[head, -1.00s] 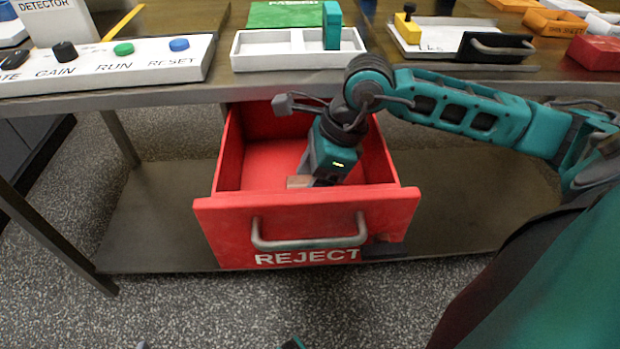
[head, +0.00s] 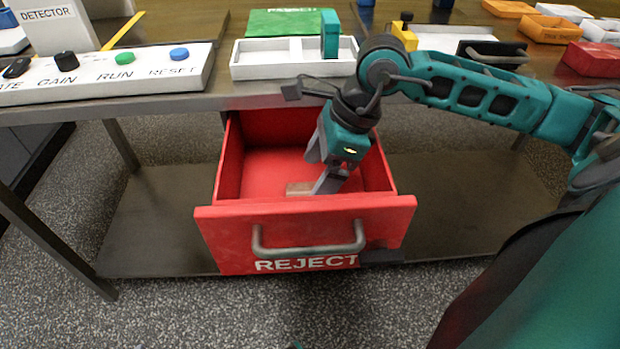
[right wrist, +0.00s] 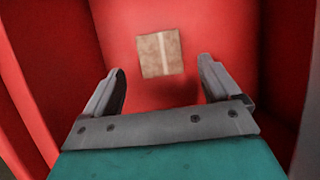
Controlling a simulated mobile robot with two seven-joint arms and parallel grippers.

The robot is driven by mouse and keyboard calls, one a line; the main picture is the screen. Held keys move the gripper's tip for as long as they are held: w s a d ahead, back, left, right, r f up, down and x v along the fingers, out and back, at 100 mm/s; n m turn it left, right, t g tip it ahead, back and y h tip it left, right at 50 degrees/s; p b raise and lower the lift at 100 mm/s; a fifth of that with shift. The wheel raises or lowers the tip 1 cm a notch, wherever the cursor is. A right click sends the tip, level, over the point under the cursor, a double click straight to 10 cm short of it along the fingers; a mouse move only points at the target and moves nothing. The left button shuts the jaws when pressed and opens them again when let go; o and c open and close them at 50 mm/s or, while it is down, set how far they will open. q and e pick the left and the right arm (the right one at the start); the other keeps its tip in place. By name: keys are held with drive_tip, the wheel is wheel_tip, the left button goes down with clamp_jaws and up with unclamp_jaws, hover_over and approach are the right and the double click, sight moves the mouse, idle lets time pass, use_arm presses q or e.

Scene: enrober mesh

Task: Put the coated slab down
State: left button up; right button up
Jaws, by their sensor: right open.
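The coated slab (head: 297,188) is a small light-brown block lying on the floor of the open red drawer (head: 230,222), whose front reads REJECT. In the right wrist view the slab (right wrist: 160,54) shows a pale stripe across its top and lies flat, clear of the drawer walls. My right gripper (head: 319,172) is inside the drawer space, above and close to the slab. Its two fingers stand wide apart with nothing between them, and the right wrist view shows the slab beyond the fingertips (right wrist: 162,68). In the head view one finger partly hides the slab. My left gripper is out of view.
The drawer hangs under a table edge. On the table are a white divided tray (head: 292,72) with a teal block (head: 330,34), a control panel (head: 108,78) with buttons, a green mat (head: 285,22) and orange bins (head: 553,29). A lower shelf (head: 155,225) is bare.

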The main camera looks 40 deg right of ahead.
drive_tip(key=p+v, duration=0.1)
drive_tip(key=v, duration=0.7)
